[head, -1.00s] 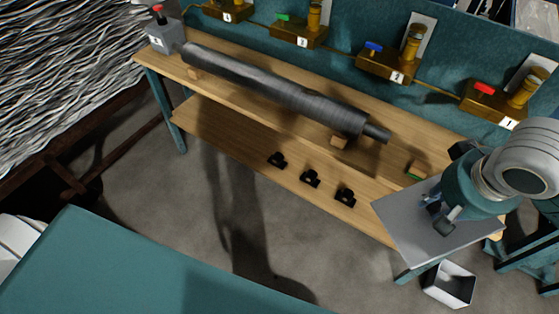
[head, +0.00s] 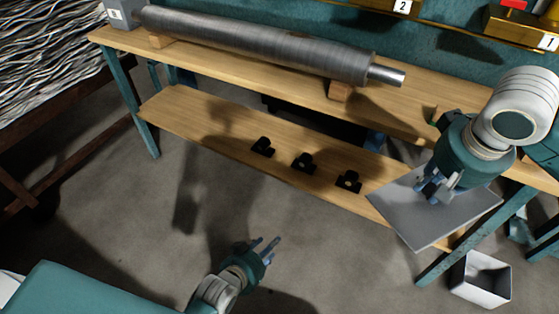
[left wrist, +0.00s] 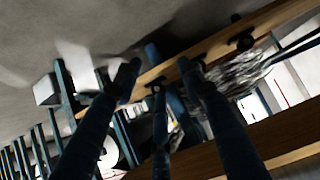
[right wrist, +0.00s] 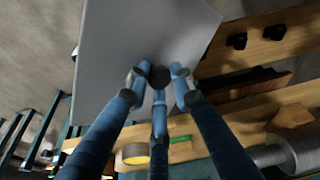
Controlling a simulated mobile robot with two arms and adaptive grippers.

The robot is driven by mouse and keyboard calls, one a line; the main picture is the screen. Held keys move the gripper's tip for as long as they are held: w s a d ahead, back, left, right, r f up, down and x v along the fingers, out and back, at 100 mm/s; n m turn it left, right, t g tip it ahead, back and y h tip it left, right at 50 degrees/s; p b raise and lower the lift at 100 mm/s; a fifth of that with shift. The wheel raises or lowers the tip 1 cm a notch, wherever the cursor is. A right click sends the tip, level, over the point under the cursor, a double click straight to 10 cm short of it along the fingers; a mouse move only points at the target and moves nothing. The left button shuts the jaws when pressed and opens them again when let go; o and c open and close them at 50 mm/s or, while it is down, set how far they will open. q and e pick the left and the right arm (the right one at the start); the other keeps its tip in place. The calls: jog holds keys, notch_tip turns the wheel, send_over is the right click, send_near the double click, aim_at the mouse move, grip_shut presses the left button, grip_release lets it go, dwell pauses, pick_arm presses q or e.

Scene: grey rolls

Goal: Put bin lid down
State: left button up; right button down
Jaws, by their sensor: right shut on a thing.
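The bin lid (head: 435,212) is a flat grey square plate, held tilted in the air in front of the bench's right end. My right gripper (head: 436,188) is shut on its dark knob (right wrist: 159,76); the plate fills the upper middle of the right wrist view (right wrist: 130,45). The open-topped white bin (head: 480,280) stands on the floor, below and right of the lid in the head view. My left gripper (head: 268,248) is open and empty over the floor, left of the lid. Its spread fingers (left wrist: 158,75) show in the left wrist view.
A wooden bench (head: 215,65) with a lower shelf (head: 230,130) carries a long grey roll (head: 260,45). Several small black brackets (head: 303,163) sit on the shelf. A teal bench leg (head: 440,265) stands beside the bin. The floor (head: 340,260) in the middle is clear.

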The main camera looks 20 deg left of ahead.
aim_at(429, 187)
jog(key=b+x, duration=0.3)
jog(key=b, duration=0.3)
jog(key=shift+w, duration=0.2)
jog(key=f+b, duration=0.1)
jog(key=b, duration=0.6)
jog(key=shift+a, duration=0.1)
pick_arm(q)
notch_tip(429, 187, up, 16)
jog(key=w+d+t+h, duration=0.1)
jog(key=w+t, duration=0.2)
jog(key=t, duration=0.2)
jog(key=shift+p, duration=0.35)
pick_arm(e)
jog(key=shift+a+r, duration=0.2)
jog(key=shift+r, duration=0.15)
pick_arm(q)
jog(key=shift+d+r, duration=0.1)
pick_arm(e)
jog(key=shift+d, duration=0.1)
